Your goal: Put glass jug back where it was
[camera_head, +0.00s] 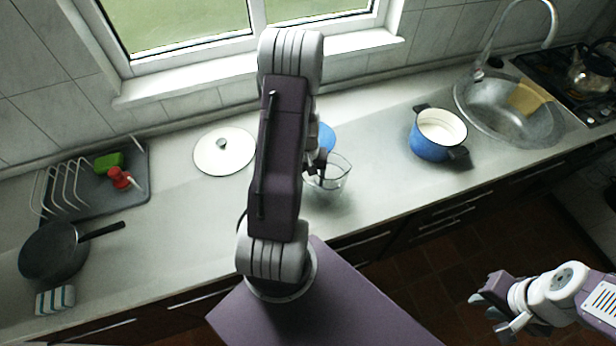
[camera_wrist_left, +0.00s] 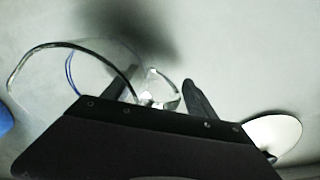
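The clear glass jug (camera_head: 335,184) stands on the counter, partly hidden behind my left arm. Its rim (camera_wrist_left: 72,46) and handle (camera_wrist_left: 168,84) show in the left wrist view. My left gripper (camera_wrist_left: 162,88) is at the jug's handle side, with its two dark fingers apart and the handle between them. I see a gap on the right of the handle; contact on the left is unclear. In the head view this gripper is mostly hidden by the arm. My right gripper (camera_head: 484,304) hangs empty at the lower right, away from the counter; its finger opening is unclear.
A blue round item (camera_head: 326,138) lies behind the jug, partly hidden. A white lid (camera_head: 208,160) lies left, a blue pot (camera_head: 430,150) stands right, near the sink (camera_head: 530,127). A rack tray (camera_head: 133,196) and dark pan (camera_head: 52,258) are far left. Counter between jug and pot is clear.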

